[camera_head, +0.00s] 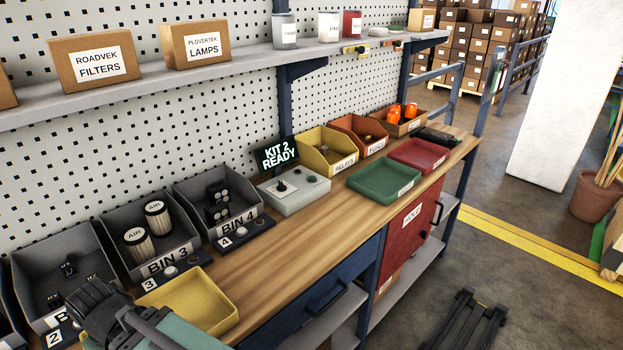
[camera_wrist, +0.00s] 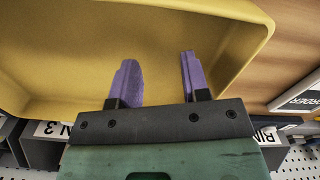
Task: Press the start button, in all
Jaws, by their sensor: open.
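A light grey control box (camera_head: 293,192) stands on the bench below a black screen (camera_head: 276,154) reading "KIT 2 READY". On its top I see a black knob (camera_head: 281,187) and small round grey parts (camera_head: 311,178); which one is the start button I cannot tell. My gripper (camera_wrist: 157,60) is open and empty, its two purple fingers apart over the yellow tray (camera_wrist: 65,60). In the head view my arm is at the bottom left, beside the yellow tray (camera_head: 215,318) and well away from the control box; the fingers do not show there.
Grey bins stand at the left; bin 3 (camera_head: 172,262) holds air filters, bin 4 (camera_head: 237,226) black parts. Small panels with round buttons (camera_head: 247,237) sit before them. Green (camera_head: 375,196) and red (camera_head: 425,166) trays lie right of the box. The bench wood (camera_head: 290,240) in front is clear.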

